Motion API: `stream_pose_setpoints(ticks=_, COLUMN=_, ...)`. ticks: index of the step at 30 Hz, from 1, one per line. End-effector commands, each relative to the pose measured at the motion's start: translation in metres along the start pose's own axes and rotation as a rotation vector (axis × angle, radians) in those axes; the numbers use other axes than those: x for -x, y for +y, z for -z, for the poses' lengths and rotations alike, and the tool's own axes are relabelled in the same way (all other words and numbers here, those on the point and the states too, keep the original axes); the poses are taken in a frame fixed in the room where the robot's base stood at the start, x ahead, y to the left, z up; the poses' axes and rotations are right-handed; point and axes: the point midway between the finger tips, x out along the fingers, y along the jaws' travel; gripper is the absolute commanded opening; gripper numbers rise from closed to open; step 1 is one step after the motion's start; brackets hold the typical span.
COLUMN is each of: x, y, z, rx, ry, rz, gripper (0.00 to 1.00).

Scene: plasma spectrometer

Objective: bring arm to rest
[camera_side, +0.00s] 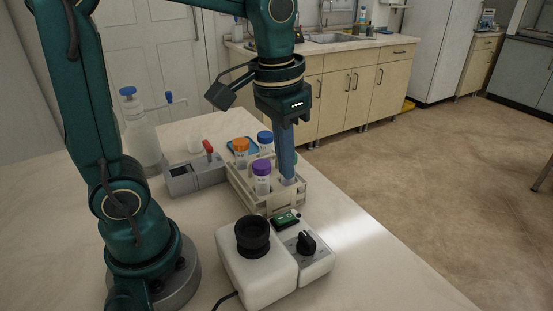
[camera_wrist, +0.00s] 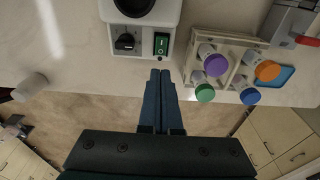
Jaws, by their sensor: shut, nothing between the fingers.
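My gripper (camera_side: 286,178) points down at the near right end of the tube rack (camera_side: 274,203) in the side view. Its long fingers are together with nothing between them. In the wrist view the closed fingertips (camera_wrist: 160,73) are left of the rack (camera_wrist: 187,62), apart from the capped tubes. The rack holds tubes with a purple cap (camera_wrist: 215,65), a green cap (camera_wrist: 205,93), an orange cap (camera_wrist: 267,70) and a blue cap (camera_wrist: 250,96).
A white mixer (camera_side: 262,280) with a black cup (camera_side: 252,236), a dial (camera_side: 306,243) and a green switch (camera_side: 285,218) stands in front of the rack. A grey device with a red-topped part (camera_side: 195,177) and a wash bottle (camera_side: 141,135) stand left. The bench's front right is clear.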

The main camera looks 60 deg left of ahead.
Motion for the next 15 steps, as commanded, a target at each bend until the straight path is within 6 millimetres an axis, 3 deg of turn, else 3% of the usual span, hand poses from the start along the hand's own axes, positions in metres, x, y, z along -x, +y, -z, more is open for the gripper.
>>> stream_pose_setpoints(ticks=6, x=0.023, y=0.003, z=-0.033, rx=-0.004, ry=0.184, rz=0.002, gripper=0.0)
stream_pose_setpoints(ticks=15, x=0.015, y=0.004, z=-0.068, rx=-0.001, ry=0.363, rz=0.0, gripper=0.0)
